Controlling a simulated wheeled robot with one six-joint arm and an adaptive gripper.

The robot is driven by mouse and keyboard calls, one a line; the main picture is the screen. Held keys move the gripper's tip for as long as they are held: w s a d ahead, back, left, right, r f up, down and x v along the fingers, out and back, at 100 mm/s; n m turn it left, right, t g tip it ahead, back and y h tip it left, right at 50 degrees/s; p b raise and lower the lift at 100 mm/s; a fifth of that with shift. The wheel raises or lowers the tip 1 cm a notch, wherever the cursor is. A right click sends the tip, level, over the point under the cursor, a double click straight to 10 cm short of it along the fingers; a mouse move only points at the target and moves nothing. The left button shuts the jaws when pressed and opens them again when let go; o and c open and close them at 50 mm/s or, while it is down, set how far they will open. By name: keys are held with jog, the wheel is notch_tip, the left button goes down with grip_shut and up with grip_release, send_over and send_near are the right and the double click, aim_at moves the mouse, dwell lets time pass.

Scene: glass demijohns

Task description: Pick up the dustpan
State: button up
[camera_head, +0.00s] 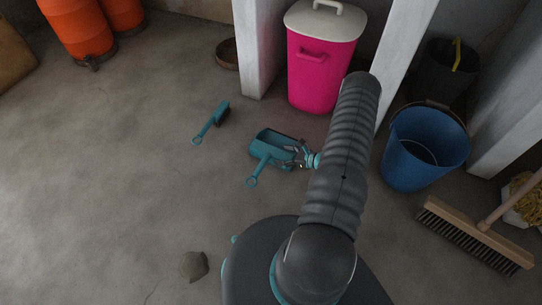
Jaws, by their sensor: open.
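The teal dustpan (267,144) lies on the concrete floor near the middle of the view, its handle with a ring end pointing down and left. My gripper (297,156) is at the dustpan's right side, close to it and partly overlapping it in the picture. The gripper is open. I cannot tell whether the fingers touch the dustpan. A teal hand brush (213,121) with dark bristles lies apart, to the left of the dustpan.
A pink bin (318,78) with a pale lid stands behind, between white posts. A blue bucket (421,160) and a wide broom (472,238) are at right. Orange containers (78,28) stand at the far left. A stone (194,265) lies near my base. The left floor is clear.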

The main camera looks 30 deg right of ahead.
jog(key=shift+w+a+f, duration=0.1)
jog(key=shift+w+a, duration=0.05)
jog(key=shift+w, duration=0.1)
jog(key=c, duration=1.3)
jog(key=shift+c, duration=0.2)
